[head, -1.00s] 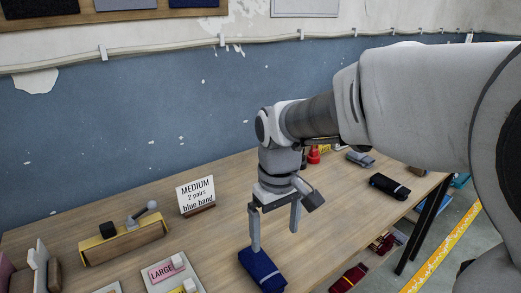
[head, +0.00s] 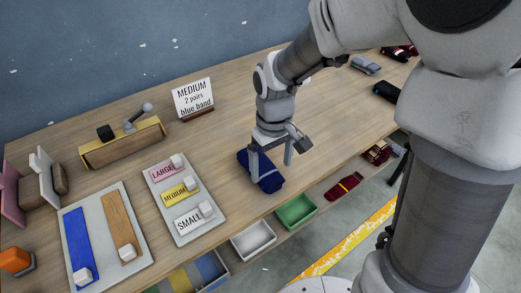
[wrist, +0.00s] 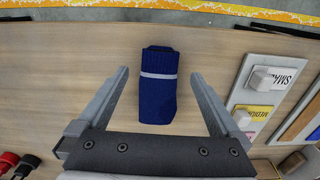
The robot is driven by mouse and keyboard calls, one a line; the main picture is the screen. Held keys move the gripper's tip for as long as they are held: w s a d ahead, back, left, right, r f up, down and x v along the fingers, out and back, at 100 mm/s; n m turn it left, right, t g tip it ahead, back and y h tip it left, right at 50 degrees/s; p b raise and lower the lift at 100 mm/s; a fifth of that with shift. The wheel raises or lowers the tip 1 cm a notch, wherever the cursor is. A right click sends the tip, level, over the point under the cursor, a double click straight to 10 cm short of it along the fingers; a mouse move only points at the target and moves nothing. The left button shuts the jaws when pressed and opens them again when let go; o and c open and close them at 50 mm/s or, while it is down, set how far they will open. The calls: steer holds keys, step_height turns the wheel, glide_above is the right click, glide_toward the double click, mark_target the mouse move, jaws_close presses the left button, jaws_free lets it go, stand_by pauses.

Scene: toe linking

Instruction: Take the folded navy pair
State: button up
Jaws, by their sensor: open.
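The folded navy pair (head: 264,172) lies on the wooden table, near its front edge. In the wrist view the navy pair (wrist: 158,98) is a dark blue folded bundle with a pale band across it. My gripper (head: 271,168) is directly above it, fingers pointing down. In the wrist view my gripper (wrist: 160,76) is open, with one finger on each side of the pair and a gap to both. The gripper hides part of the pair in the head view. I cannot tell exactly how high the fingertips are.
A board with size labels (head: 209,231) lies left of the pair. White (head: 253,239) and green (head: 295,211) bins sit below the front edge. Another dark bundle (head: 387,92) lies to the right.

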mark_target(272, 177)
step_height(272, 177, down, 5)
steer(key=shift+f+b, duration=0.1)
steer(key=shift+b, duration=0.5)
jaws_close()
